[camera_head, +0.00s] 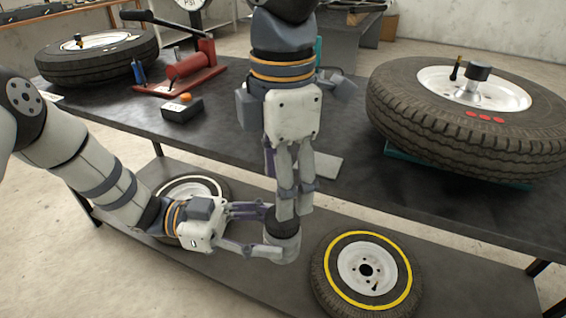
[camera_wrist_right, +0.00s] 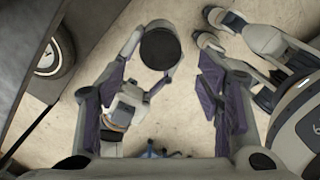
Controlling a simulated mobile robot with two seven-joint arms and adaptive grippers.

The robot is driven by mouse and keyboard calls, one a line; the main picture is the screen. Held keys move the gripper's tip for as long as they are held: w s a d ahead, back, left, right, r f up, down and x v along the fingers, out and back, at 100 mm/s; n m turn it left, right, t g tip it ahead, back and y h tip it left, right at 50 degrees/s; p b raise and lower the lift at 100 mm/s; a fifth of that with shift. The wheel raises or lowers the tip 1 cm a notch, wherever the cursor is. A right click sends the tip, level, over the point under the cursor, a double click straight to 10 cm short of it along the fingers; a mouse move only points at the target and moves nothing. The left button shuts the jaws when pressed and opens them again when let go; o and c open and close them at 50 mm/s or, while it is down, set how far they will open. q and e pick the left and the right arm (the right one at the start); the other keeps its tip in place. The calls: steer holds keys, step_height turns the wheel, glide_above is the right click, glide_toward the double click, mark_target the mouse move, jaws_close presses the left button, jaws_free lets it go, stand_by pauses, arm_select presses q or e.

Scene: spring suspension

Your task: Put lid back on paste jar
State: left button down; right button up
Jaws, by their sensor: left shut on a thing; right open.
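A short grey cylinder with a dark round top, apparently the paste jar (camera_head: 284,248), is held beyond the front edge of the table. It shows in the right wrist view as a dark disc (camera_wrist_right: 160,48). I cannot tell whether that disc is the lid or the open mouth. My left gripper (camera_head: 265,232), coming in from the left, is shut on the jar. My right gripper (camera_head: 290,212) points down just above the jar. In the wrist view its fingers (camera_wrist_right: 168,95) are wide apart with nothing between them. I cannot make out a separate lid.
The dark table (camera_head: 235,150) carries a tyre at the left (camera_head: 95,55), a red tool (camera_head: 185,75), a small black box (camera_head: 182,110) with an orange top, and a large tyre at the right (camera_head: 420,115). Tyres (camera_head: 325,285) lie on the lower shelf (camera_head: 450,290).

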mark_target(282, 235)
step_height(282, 235, down, 6)
steer(key=shift+f, duration=0.1)
steer(key=c, duration=1.2)
steer(key=m, duration=1.4)
steer(key=o, duration=1.2)
steer(key=shift+o, duration=0.2)
